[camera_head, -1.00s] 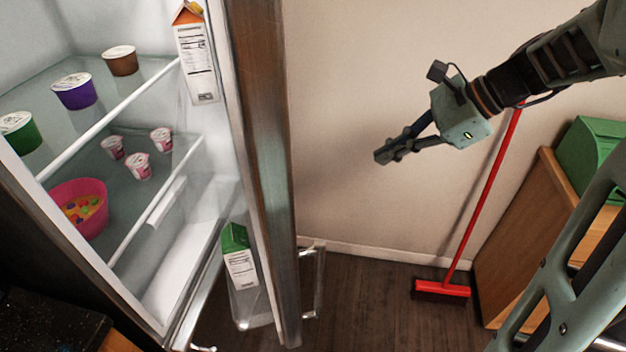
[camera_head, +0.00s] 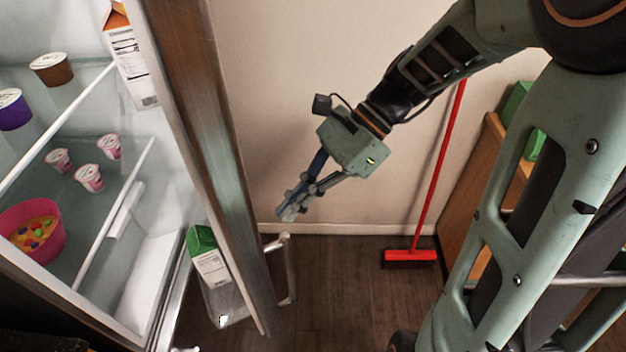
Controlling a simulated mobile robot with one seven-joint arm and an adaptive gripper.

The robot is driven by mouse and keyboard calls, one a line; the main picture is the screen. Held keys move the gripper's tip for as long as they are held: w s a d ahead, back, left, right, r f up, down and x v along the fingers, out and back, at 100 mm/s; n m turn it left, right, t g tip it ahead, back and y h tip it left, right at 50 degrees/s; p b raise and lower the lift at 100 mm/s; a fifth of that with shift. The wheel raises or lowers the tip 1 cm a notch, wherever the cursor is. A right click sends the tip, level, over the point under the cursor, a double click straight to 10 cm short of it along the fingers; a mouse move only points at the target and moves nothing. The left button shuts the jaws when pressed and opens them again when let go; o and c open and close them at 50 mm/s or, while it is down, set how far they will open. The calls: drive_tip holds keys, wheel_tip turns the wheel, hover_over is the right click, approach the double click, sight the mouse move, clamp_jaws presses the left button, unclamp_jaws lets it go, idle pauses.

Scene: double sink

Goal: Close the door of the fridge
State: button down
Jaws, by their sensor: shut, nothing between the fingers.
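The fridge door (camera_head: 190,120) stands open, seen nearly edge-on with its grey metal outer side to the right. Its handle (camera_head: 287,268) sticks out on that outer side, low in the view. The lit fridge interior (camera_head: 150,262) shows at the left, with cups on glass shelves. My gripper (camera_head: 290,212) is shut and empty. It is to the right of the door, above the handle in the picture, and appears apart from both.
An orange-topped carton (camera_head: 128,60) and a green-topped carton (camera_head: 207,262) stand in the door's shelves. A red broom (camera_head: 410,256) leans on the wall at the right, near a wooden cabinet (camera_head: 470,190) with a green box (camera_head: 518,108). Dark floor between is clear.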

drive_tip(key=shift+s+a+r, duration=0.1)
drive_tip(key=shift+s+a, duration=0.25)
drive_tip(key=shift+a, duration=0.45)
drive_tip(key=shift+s+a+r, duration=0.1)
drive_tip(key=shift+s+a, duration=0.2)
drive_tip(key=shift+a, duration=0.5)
